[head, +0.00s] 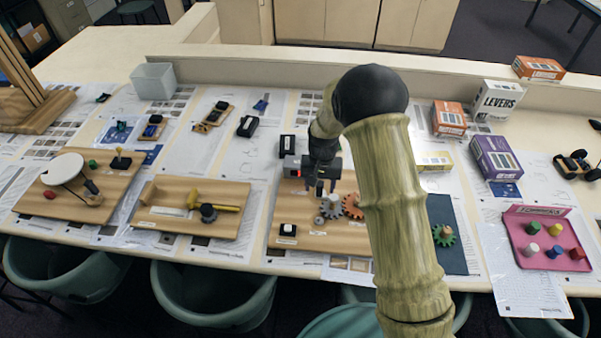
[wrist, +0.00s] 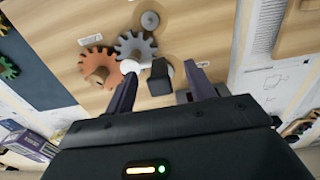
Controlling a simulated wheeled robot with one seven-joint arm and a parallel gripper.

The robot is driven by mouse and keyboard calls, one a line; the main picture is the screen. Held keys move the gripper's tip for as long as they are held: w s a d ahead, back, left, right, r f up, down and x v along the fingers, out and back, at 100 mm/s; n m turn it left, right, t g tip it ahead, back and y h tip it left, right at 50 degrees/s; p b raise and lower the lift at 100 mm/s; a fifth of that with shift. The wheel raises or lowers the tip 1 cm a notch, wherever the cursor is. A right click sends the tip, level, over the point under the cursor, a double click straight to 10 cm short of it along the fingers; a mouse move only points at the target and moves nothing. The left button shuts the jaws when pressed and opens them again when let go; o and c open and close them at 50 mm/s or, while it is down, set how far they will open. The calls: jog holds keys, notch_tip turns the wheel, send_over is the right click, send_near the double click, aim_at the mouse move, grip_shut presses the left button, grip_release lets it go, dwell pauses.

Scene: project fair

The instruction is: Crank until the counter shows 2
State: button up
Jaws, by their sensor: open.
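The gear board (head: 345,240) lies on the table under my gripper (head: 320,187). It carries a grey gear (head: 330,206), an orange gear (head: 352,205) and a small grey round part (head: 319,220). In the wrist view, my gripper (wrist: 160,88) is open, with one finger on each side of a black block-shaped part (wrist: 159,78). I cannot tell whether this is the crank's handle or whether the fingers touch it. A white knob (wrist: 129,67) sits by the grey gear (wrist: 135,46), close to one finger. A small black-and-white block (head: 288,229) stands at the board's near left. No counter number is readable.
A board with a yellow-handled part (head: 213,204) lies to the left. A dark mat (head: 446,238) with a green gear (head: 445,235) lies to the right, beyond my arm. A pink tray (head: 551,238) with coloured pegs is farther right. A black box (head: 287,145) stands behind.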

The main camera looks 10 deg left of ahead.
jog(key=shift+r+p, duration=1.75)
jog(key=shift+r, duration=1.25)
jog(key=s+d+r+t+b, duration=0.1)
jog(key=s+d+r+b, duration=0.2)
jog(key=s+d, duration=0.5)
jog(key=s+d+r+t+b, duration=0.1)
jog(key=s+d+r+b, duration=0.2)
jog(key=s+d, duration=0.5)
jog(key=s+b, duration=0.1)
jog(key=s, duration=0.3)
jog(key=shift+s+d+r+t, duration=0.3)
jog(key=shift+s+r, duration=0.05)
jog(key=shift+r, duration=0.05)
